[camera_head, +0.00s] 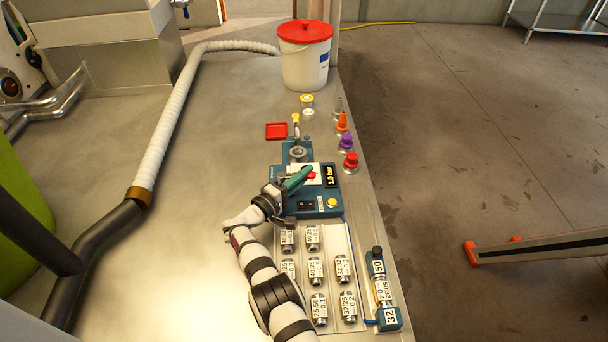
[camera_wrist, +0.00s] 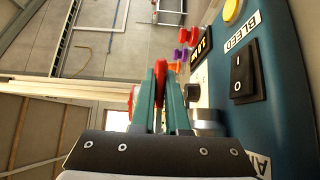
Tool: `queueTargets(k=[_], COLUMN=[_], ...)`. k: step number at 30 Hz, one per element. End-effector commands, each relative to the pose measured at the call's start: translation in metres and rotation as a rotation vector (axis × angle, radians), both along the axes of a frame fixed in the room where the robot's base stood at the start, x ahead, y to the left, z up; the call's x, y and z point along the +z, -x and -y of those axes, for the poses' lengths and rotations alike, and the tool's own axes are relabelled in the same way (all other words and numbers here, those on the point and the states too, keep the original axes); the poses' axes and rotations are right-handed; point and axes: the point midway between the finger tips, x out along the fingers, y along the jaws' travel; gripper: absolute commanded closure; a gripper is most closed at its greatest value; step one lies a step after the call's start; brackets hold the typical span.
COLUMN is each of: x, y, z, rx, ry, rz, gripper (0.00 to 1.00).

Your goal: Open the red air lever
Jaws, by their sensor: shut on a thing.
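The red air lever (camera_head: 312,175) is on the teal control box, beside the 1.9 bar display. In the wrist view the red lever (camera_wrist: 161,68) stands between the tips of my green fingers. My gripper (camera_head: 303,174) reaches over the box from the lower left and is shut on the lever. It also shows in the wrist view (camera_wrist: 161,88). The fingers hide most of the lever in the head view, so I cannot tell its full angle.
The box has a yellow button (camera_head: 332,202) and a black rocker switch (camera_wrist: 240,70). Labelled metal fittings (camera_head: 316,268) lie on a tray below. Coloured nozzles (camera_head: 347,143) line the right edge. A white bucket (camera_head: 304,68) with a red lid stands behind.

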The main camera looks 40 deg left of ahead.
Motion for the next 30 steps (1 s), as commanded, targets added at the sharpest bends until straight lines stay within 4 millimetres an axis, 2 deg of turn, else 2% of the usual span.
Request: queueTargets(k=[1,3,11,14,20,27,30], x=[0.000,0.000,0.000,0.000,0.000,0.000,0.000], y=[0.000,0.000,0.000,0.006,0.047,0.114,0.137], z=[0.001,0.001,0.000,0.000,-0.001,-0.002,-0.002], rx=[-0.003,-0.003,-0.001,0.000,0.002,0.003,0.002], ry=[0.002,0.002,0.001,0.003,0.004,0.003,0.002], rz=[0.000,0.001,0.000,0.000,0.000,0.001,0.000], gripper=[0.86,0.75,0.75,0.75,0.75,0.75,0.75])
